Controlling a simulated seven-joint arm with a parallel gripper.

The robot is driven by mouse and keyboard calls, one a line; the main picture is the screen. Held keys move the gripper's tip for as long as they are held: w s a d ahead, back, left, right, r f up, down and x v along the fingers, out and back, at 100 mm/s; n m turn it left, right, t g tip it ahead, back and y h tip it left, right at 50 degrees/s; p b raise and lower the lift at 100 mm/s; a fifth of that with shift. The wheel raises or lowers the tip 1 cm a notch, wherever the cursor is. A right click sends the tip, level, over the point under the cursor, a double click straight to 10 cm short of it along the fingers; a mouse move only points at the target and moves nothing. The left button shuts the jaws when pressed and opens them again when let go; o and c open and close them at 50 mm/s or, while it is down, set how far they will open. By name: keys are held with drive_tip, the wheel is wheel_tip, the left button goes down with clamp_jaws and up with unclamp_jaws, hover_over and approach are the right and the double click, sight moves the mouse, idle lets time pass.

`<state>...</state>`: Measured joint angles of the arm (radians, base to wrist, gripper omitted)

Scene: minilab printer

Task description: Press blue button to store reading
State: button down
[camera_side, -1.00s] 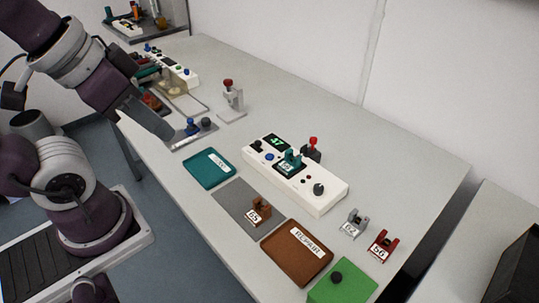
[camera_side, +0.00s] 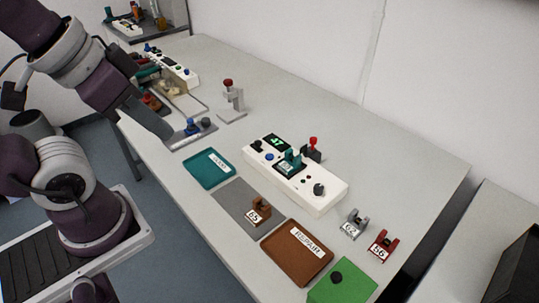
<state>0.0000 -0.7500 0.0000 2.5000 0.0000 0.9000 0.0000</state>
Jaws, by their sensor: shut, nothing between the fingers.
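A white instrument box (camera_side: 325,197) stands on the bench in the middle of the view. Its lit green display (camera_side: 278,143) seems to read 47. A small blue button (camera_side: 269,156) is on its top, below the display. A teal part (camera_side: 290,157) sits on the box beside the button. My gripper (camera_side: 166,134) is at the upper left, shut and empty, near a grey plate with a blue knob (camera_side: 190,126) and a dark knob. It is well to the left of the instrument box and apart from its blue button. Its fingertips are hard to make out.
A teal tray (camera_side: 196,173), a grey mat (camera_side: 232,199) with brown part 65 (camera_side: 261,207), and a brown REPAIR tray (camera_side: 284,262) lie in front. A red-topped lever (camera_side: 313,143) rises behind the box. Grey part 62 (camera_side: 354,222) and red part 56 (camera_side: 381,245) stand right.

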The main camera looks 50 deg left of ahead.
idle(0.6)
drive_tip(key=n+t+h, duration=0.3)
drive_tip(key=n, duration=0.2)
hover_over(266, 157)
wheel_tip(266, 157, down, 16)
drive_tip(key=shift+r, duration=0.15)
drive_tip(key=shift+f, duration=4.4)
